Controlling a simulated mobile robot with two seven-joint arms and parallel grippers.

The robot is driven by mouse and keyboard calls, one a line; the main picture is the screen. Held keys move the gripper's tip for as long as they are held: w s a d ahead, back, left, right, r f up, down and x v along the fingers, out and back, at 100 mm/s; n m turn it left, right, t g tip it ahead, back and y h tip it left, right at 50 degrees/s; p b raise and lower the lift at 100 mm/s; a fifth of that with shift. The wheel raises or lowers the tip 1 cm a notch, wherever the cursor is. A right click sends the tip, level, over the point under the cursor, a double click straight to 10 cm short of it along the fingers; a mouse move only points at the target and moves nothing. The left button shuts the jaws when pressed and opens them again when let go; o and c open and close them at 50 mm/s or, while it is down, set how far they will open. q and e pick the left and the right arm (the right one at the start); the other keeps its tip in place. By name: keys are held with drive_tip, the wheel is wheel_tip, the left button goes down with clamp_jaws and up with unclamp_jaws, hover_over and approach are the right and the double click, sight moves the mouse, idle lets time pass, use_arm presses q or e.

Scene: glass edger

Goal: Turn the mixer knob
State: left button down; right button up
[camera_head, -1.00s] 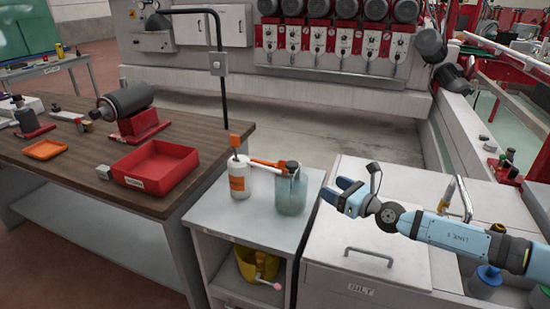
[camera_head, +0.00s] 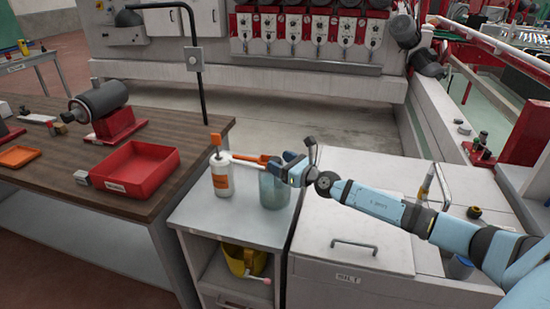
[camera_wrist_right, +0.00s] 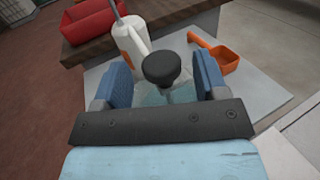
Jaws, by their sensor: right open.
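The mixer knob (camera_wrist_right: 161,67) is black and round, on a stem above a glass jar of bluish-green liquid. In the wrist view it stands between the two blue fingers of my right gripper (camera_wrist_right: 163,80), which is open, with a gap on each side. In the head view my right gripper (camera_head: 288,162) is at the top of the jar (camera_head: 274,192) and hides the knob. The jar stands on a small grey cabinet (camera_head: 240,232). My left gripper is not in view.
A white bottle with an orange label (camera_head: 222,178) stands left of the jar. An orange scoop (camera_head: 252,158) lies behind the jar. A wooden bench with a red tray (camera_head: 135,170) is at the left. A white lidded box (camera_head: 350,215) is at the right.

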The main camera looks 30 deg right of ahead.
drive_tip(key=shift+x, duration=1.3)
